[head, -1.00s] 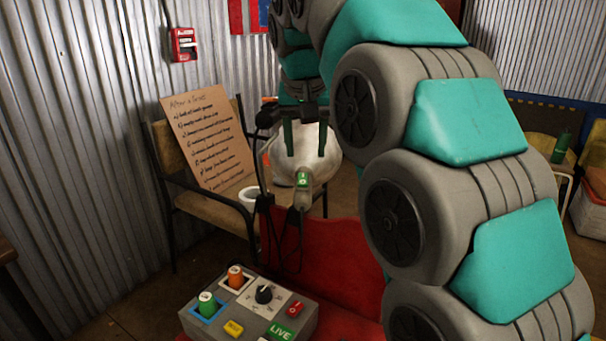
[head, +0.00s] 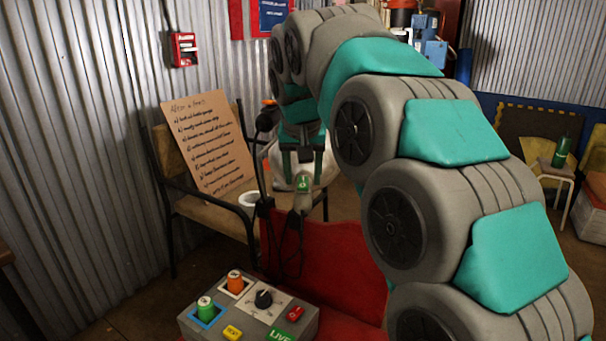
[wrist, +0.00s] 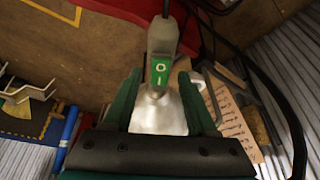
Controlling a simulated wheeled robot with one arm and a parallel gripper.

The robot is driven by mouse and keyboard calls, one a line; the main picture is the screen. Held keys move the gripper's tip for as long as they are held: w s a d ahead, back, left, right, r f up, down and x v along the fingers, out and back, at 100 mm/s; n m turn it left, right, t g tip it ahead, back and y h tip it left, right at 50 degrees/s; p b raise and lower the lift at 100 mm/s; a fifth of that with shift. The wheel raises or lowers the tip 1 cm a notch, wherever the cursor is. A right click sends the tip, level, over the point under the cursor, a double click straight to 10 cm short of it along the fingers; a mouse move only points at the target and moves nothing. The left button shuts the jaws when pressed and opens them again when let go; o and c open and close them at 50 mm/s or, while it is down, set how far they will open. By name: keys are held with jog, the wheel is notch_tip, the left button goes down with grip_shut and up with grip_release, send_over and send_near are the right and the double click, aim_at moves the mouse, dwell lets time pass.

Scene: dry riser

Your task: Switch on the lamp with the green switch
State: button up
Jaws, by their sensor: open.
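The lamp has a grey handle with a green switch (head: 303,184), marked with a white circle and bar, and a pale rounded body. In the wrist view the switch (wrist: 160,68) faces the camera, and the white body (wrist: 158,115) lies below it, between the fingers. My gripper (head: 303,167) is open and empty, its green fingers on either side of the lamp. In the wrist view the fingertips (wrist: 160,79) lie left and right of the handle, with gaps visible. I cannot tell the remaining depth to the switch.
A control box (head: 248,312) with green and orange knobs stands on a red surface in front. A bench (head: 215,212) holds a handwritten board (head: 208,143) and a white cup (head: 249,197). A black cable (wrist: 285,85) runs beside the lamp.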

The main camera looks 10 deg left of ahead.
jog(key=shift+c, duration=0.2)
grip_shut()
dwell(0.3)
